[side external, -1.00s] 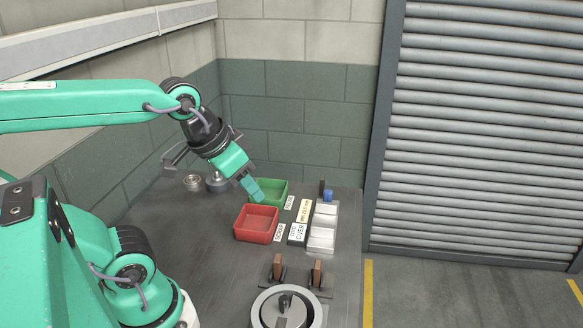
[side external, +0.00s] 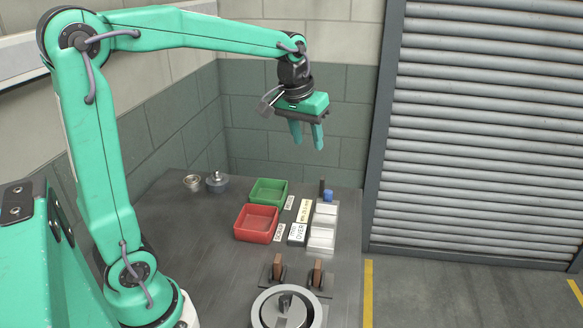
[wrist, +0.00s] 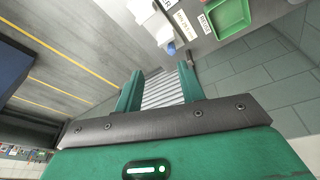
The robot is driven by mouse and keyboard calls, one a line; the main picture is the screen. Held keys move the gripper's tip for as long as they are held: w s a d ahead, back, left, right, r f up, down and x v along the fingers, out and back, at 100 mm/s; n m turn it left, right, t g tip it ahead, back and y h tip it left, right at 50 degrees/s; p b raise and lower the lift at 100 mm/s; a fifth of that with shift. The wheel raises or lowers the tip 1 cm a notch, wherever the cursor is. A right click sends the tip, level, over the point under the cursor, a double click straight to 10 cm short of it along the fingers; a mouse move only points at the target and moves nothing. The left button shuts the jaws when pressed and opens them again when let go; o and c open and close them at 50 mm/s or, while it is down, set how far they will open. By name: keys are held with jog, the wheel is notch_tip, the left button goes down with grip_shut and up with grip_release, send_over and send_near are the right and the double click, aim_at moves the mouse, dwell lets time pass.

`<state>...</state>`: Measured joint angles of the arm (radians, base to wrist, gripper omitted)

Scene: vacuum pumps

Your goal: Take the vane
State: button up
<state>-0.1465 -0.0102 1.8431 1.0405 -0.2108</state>
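My gripper (side external: 308,146) is raised well above the back of the bench, fingers pointing down and apart, with nothing between them. It also shows open and empty in the wrist view (wrist: 160,68). Two brown upright pieces, one on the left (side external: 278,266) and one on the right (side external: 317,272), stand in dark holders near the front of the bench; they may be vanes, but I cannot tell for sure. A round grey pump housing (side external: 263,312) with a dark central part stands in front of them. Both pieces are far below my gripper.
A red tray (side external: 240,234) and a green tray (side external: 256,199) stand mid-bench. Beside them are label plates (side external: 298,233), white bins (side external: 322,236), a blue item (side external: 328,196) and a dark upright (side external: 321,187). Metal parts (side external: 217,183) stand back left. The left bench is clear.

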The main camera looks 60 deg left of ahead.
jog(key=w+a+f+n+g, duration=0.25)
jog(key=w+a+f, duration=0.45)
jog(key=w, duration=0.4)
jog(key=n, duration=0.2)
send_over(322, 177)
jog(key=f, duration=0.7)
jog(key=d+f, duration=0.1)
jog(key=f, duration=0.2)
jog(key=shift+f, duration=0.25)
jog(key=shift+w+a+f+n+g, duration=0.1)
jog(key=shift+a+f+n+g, duration=0.2)
jog(key=shift+f, duration=0.25)
jog(key=shift+a+f, duration=0.15)
jog(key=shift+f, duration=3.75)
grip_shut()
